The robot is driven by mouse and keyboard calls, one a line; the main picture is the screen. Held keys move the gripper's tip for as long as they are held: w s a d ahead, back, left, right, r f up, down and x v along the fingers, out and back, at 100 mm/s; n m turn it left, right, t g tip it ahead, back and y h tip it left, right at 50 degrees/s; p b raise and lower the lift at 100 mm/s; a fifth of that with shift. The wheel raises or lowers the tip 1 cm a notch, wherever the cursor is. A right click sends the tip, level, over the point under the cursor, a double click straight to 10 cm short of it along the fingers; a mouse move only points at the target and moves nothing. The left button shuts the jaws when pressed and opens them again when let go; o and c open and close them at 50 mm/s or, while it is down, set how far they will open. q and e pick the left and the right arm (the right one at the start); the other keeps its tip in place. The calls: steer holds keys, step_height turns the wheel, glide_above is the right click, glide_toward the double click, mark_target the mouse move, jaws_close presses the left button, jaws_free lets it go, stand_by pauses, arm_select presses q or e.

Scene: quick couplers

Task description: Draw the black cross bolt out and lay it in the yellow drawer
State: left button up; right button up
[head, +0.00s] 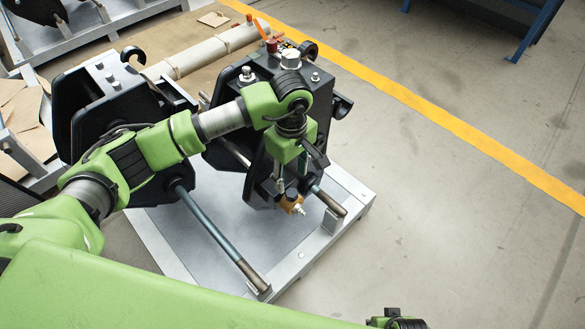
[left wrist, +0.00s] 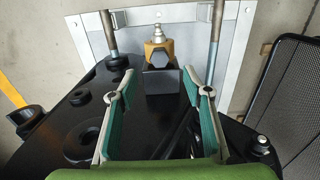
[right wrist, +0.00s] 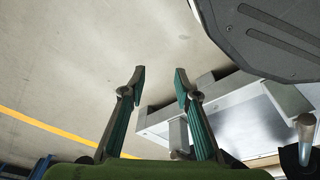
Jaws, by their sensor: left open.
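My left gripper (head: 287,178) is open over the front face of the right black coupler (head: 322,88). In the left wrist view, its two fingers (left wrist: 156,82) stand apart, with a dark rectangular block (left wrist: 161,82) between or just beyond them. I cannot tell whether this block is the black cross bolt, or whether the fingers touch it. A brass hex fitting (left wrist: 158,54) with a silver nipple sits beyond it; it also shows in the head view (head: 291,202). My right gripper (right wrist: 159,80) is open and empty above the floor. No yellow drawer is visible.
A second black coupler (head: 88,88) stands to the left on the same grey metal pallet (head: 165,250). Steel rods (head: 215,235) stick out over the pallet. A beige roller (head: 205,52) lies behind. The floor right of the pallet is clear, crossed by a yellow line (head: 450,122).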

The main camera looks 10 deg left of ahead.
mark_target(292, 192)
arm_select(q)
step_height(292, 192, down, 10)
steer(key=shift+r+b, duration=0.25)
steer(key=shift+b, duration=0.25)
steer(key=shift+f, duration=0.6)
arm_select(e)
steer(key=shift+w+a+r, duration=0.1)
steer(key=shift+w+r, duration=0.15)
steer(key=shift+r, duration=0.4)
steer(key=shift+w+d+r, duration=0.1)
steer(key=shift+w+r, duration=0.15)
steer(key=shift+r, duration=0.35)
steer(key=shift+w+a+r, duration=0.1)
steer(key=shift+w+r, duration=0.15)
steer(key=shift+r, duration=0.4)
arm_select(q)
steer(key=c, duration=0.7)
steer(key=o, duration=0.7)
